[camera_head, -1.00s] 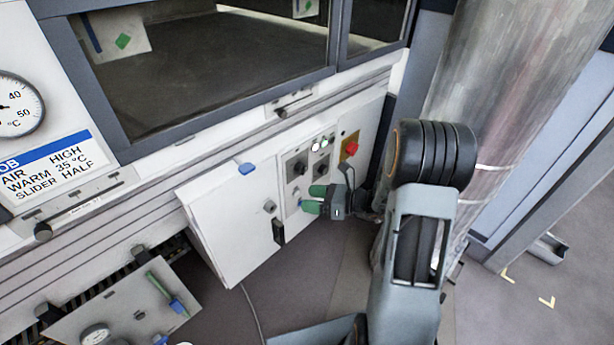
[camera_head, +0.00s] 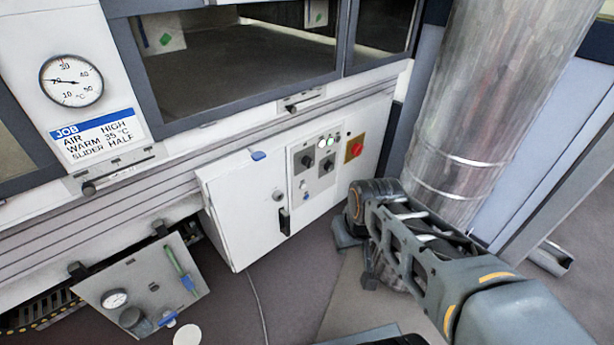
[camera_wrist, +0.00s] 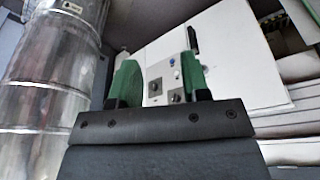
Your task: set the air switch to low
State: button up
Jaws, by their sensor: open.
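The control panel (camera_head: 318,170) is on the white cabinet front, with two dark rotary knobs, the left one (camera_head: 308,161) and the right one (camera_head: 328,165). I cannot read which knob is the air switch, or its setting. Two lit indicators (camera_head: 326,142) sit above them. In the wrist view, my gripper (camera_wrist: 160,78) is open and empty, its green fingers apart. The panel shows between them, some distance beyond, with knobs (camera_wrist: 155,87) and a blue button (camera_wrist: 172,61). In the head view the fingers are hidden behind my arm, right of the panel.
A red stop button (camera_head: 356,148) on yellow is right of the knobs. A cabinet door (camera_head: 245,215) is left. A large metal duct (camera_head: 470,110) stands close on the right.

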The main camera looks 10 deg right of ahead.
aim_at(306, 161)
jog(key=k, duration=0.15)
jog(key=u, duration=1.65)
jog(key=i, duration=1.1)
jog(key=z, duration=2.1)
